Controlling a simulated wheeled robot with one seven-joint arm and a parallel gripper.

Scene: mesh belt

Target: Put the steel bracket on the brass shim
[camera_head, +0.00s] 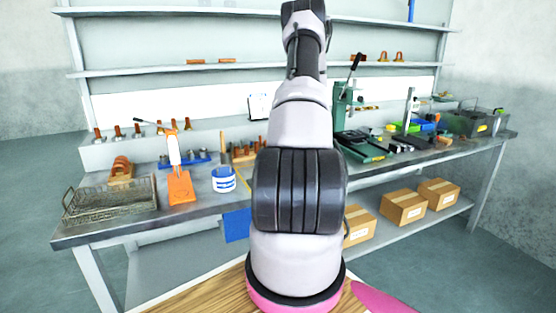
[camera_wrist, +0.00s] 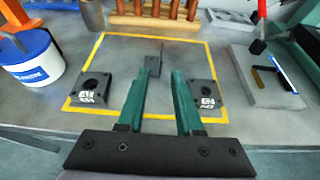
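My gripper (camera_wrist: 163,74) has two green fingers that stand apart with a gap between the tips, and nothing is held. A small dark grey angled piece (camera_wrist: 153,66), which looks like the steel bracket, stands on the bench just beyond the left fingertip, inside a yellow taped outline (camera_wrist: 125,36). Dark square blocks with a round hole and white markings lie on either side, the left block (camera_wrist: 92,88) and the right block (camera_wrist: 203,94). I cannot clearly make out a brass shim. In the head view my arm hides the taped area and gripper.
A white and blue tub (camera_wrist: 30,62) stands left of the outline; a wooden rack (camera_wrist: 155,20) is behind it. A grey plate (camera_wrist: 262,97) with small bars lies to the right. A wire basket (camera_head: 112,199) sits at the bench's left end. Bench inside the outline is mostly clear.

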